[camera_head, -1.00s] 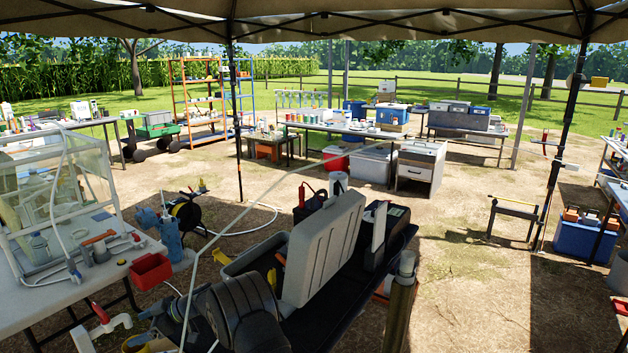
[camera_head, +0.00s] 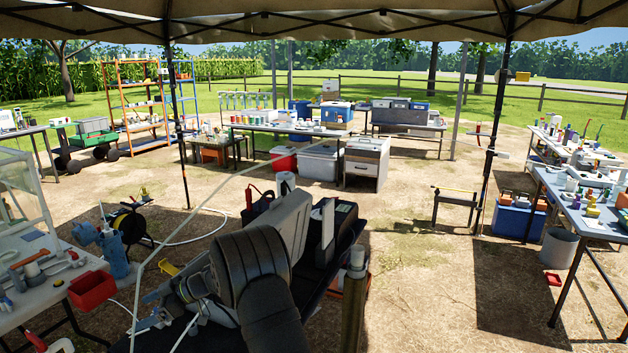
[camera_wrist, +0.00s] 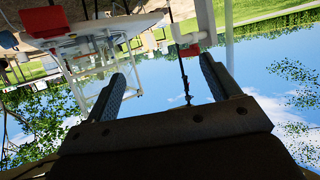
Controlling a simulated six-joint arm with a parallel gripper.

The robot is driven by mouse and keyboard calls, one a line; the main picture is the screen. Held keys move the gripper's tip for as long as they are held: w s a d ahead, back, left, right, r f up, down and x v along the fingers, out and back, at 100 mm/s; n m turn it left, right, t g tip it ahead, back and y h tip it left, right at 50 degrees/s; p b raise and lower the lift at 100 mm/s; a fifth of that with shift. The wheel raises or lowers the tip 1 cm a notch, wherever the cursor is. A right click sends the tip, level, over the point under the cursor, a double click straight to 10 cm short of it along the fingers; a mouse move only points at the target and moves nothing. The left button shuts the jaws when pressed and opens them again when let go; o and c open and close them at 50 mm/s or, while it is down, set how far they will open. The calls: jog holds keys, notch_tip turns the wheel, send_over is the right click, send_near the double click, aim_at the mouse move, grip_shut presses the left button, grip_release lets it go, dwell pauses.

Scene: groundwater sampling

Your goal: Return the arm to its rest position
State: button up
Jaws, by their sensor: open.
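My gripper (camera_wrist: 168,88) shows in the wrist view with its two dark fingers wide apart and nothing between them. The wrist view is upside down, with sky in its lower half. In the head view my dark, ribbed arm (camera_head: 250,270) is folded low at the bottom middle. It is in front of a black table that carries an open grey case (camera_head: 290,228). My fingers are hard to make out in the head view, at the arm's left end.
A table with a clear-walled enclosure (camera_head: 22,200) and a red bin (camera_head: 92,290) is close on the left. A thick post (camera_head: 354,300) stands right of my arm. A cluttered table (camera_head: 585,200) is on the right. The ground (camera_head: 430,290) between is mostly open.

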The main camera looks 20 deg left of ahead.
jog(key=w+d+r+m+t, duration=0.3)
jog(key=w+d, duration=0.3)
jog(key=d, duration=0.5)
jog(key=w+d+r+m+t+y, duration=0.1)
jog(key=w+d+r+m+t, duration=0.3)
jog(key=w+d, duration=0.3)
jog(key=w+d+r+m+t+y, duration=0.1)
jog(key=w+d+r+m+t, duration=0.2)
jog(key=d, duration=1.2)
jog(key=shift+w+r+m+t, duration=0.25)
jog(key=shift+w+m+t, duration=0.55)
jog(key=shift+w+t, duration=1.05)
jog(key=shift+o, duration=0.4)
jog(key=shift+w+g, duration=0.35)
jog(key=o, duration=0.3)
